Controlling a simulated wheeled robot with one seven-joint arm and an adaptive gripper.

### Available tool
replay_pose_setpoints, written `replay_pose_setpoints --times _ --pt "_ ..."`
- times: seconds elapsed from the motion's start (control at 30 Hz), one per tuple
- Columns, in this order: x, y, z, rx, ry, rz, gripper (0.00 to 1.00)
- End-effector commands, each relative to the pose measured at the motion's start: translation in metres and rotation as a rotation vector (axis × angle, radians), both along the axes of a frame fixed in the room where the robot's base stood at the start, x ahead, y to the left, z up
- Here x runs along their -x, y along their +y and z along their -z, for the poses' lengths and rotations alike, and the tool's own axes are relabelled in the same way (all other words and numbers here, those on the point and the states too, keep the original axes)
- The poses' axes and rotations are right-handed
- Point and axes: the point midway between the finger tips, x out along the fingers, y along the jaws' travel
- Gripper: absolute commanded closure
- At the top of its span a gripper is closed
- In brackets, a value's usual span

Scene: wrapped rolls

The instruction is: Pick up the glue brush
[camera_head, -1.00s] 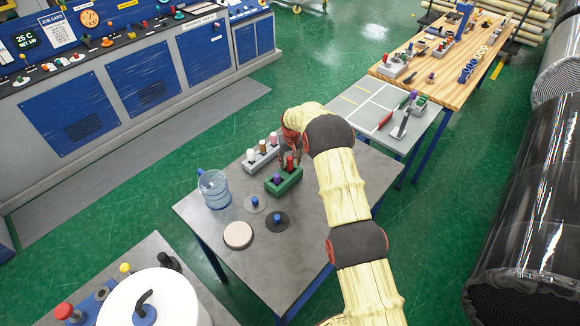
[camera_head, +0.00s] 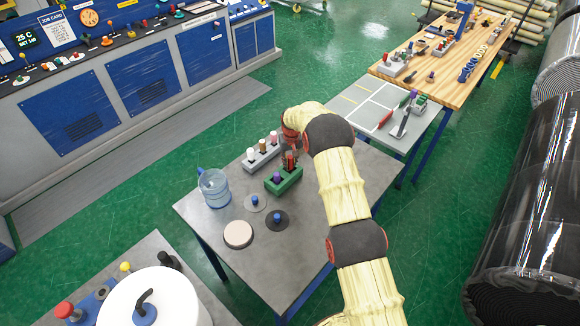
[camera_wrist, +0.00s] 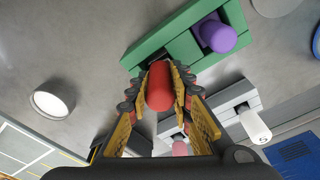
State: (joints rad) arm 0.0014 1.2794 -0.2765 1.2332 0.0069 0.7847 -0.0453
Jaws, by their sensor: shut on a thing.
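My gripper (camera_wrist: 160,92) points down over the green holder block (camera_wrist: 150,50), its fingers closed on both sides of an upright red handle (camera_wrist: 159,88). The handle stands at one end of the block; its lower part and any bristles are hidden, so I cannot confirm from its shape that it is the glue brush. In the head view, the green block (camera_head: 284,182) rests on the grey table and the red handle (camera_head: 291,160) shows at my gripper. A purple-topped piece (camera_wrist: 215,35) stands in the same block, beside the red handle.
A grey holder (camera_head: 262,158) with white, brown and pinkish-red tops stands close behind the green block. A blue-tinted jug (camera_head: 213,188), two discs with blue knobs and a pale round disc (camera_head: 238,234) are on the table (camera_head: 270,262). The table's front is clear.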

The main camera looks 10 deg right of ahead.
Motion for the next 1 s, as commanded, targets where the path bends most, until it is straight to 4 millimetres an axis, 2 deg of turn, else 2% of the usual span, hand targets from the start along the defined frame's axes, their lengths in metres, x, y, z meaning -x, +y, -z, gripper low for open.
replay_pose_setpoints --times 0.3,0.43,0.57,0.8,1.0 --pt "0.0 0.0 -0.001 0.0 -0.001 0.0 1.0" --pt "-0.001 0.0 -0.01 0.0 -0.003 0.0 1.0" --pt "-0.001 0.0 -0.029 0.0 -0.004 0.0 1.0" --pt "-0.001 0.0 -0.075 0.0 -0.003 0.0 1.0" --pt "0.0 0.0 -0.096 0.0 0.0 0.0 1.0"
